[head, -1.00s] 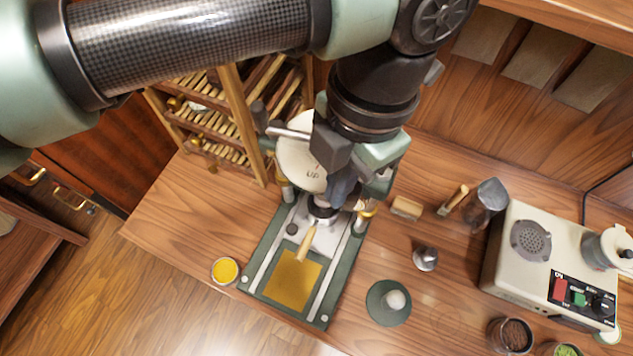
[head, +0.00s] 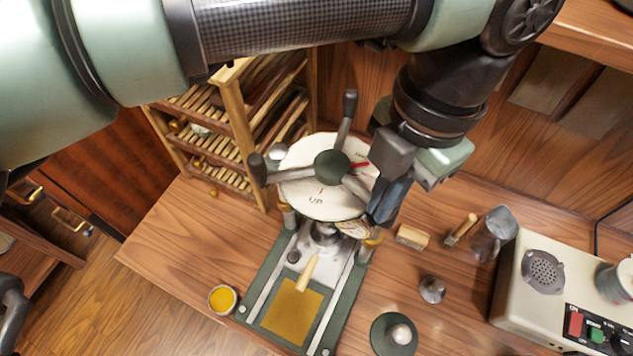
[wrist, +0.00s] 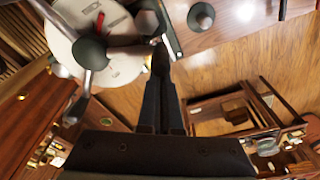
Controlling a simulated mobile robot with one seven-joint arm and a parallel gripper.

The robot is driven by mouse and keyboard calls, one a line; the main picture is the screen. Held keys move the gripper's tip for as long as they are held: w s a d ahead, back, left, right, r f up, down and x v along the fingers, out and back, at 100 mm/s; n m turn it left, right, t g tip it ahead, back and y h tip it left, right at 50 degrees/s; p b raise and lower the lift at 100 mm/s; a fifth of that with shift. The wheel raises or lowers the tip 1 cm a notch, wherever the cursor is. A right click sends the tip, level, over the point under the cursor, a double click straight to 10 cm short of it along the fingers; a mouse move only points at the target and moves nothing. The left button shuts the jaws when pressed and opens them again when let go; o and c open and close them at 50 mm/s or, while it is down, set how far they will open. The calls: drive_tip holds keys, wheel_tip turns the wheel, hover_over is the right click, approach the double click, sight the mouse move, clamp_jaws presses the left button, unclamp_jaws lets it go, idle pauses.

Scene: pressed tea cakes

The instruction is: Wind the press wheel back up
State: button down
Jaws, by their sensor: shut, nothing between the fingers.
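The press wheel (head: 332,167) has a dark green hub and spokes with dark grips, above a white dial (head: 311,190) marked "UP" with a red mark. One spoke points to the back, one to the left, and one to the lower right towards my gripper. My gripper (head: 382,218) is shut at the dial's right side, pointing down. In the wrist view the wheel hub (wrist: 90,52) is at upper left, and a spoke reaches to the closed fingertips (wrist: 160,62). Whether they touch its end I cannot tell. The press base (head: 262,275) is green with a gold plate.
A yellow dish (head: 222,299) stands left of the press. A wooden block (head: 411,236), a brush (head: 461,228), a small metal piece (head: 432,289) and a green disc with a knob (head: 388,330) are to the right. A beige machine (head: 512,297) is farther right, a rack (head: 237,125) behind left.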

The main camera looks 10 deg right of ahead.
drive_tip(key=shift+d, duration=0.3)
drive_tip(key=shift+w+d, duration=0.15)
drive_tip(key=shift+w+d+b, duration=0.1)
drive_tip(key=shift+d+b, duration=0.1)
drive_tip(key=shift+b, duration=0.1)
wheel_tip(320, 180, up, 8)
drive_tip(key=s+a+p, duration=0.1)
drive_tip(key=p, duration=0.3)
drive_tip(key=shift+a+f, duration=0.2)
idle(0.7)
